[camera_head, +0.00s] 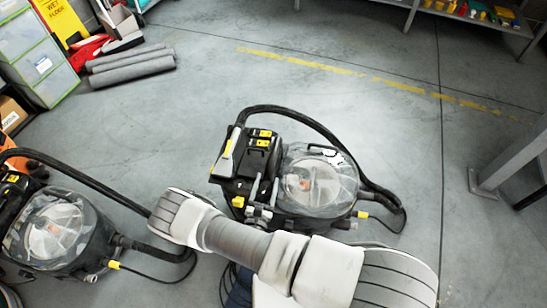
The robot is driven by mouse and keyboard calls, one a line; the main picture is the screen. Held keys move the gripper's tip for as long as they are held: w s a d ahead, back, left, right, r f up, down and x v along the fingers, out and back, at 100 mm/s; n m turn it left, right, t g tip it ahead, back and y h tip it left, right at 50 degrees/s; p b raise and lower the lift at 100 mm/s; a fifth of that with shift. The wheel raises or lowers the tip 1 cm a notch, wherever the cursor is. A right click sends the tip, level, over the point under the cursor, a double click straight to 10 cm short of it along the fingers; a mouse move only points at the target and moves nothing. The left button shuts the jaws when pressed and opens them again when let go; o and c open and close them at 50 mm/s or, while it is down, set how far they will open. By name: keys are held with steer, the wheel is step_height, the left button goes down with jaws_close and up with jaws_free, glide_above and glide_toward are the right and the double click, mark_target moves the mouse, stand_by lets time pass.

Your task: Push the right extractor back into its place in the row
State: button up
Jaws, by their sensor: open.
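The right extractor (317,184) is a black machine with a clear domed tank, yellow labels and a black hose. It stands upright on the floor near the middle of the picture. A similar left extractor (52,229) stands at the left edge, lower in the picture, so the right one sits farther out. My white and grey arm crosses the foreground below the right extractor. My gripper (266,179) shows as two grey fingers spread apart in front of its black body. I cannot tell whether they touch it. The extractor's near lower edge is partly hidden by my arm.
Grey floor is clear behind and right of the right extractor. A metal leg (510,165) is at the right. A shelf (470,12) is at the top right.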

mark_target(273, 156)
steer(key=b+x, duration=0.2)
steer(key=x, duration=0.9)
steer(key=shift+w, duration=0.1)
jaws_close()
stand_by(1.0)
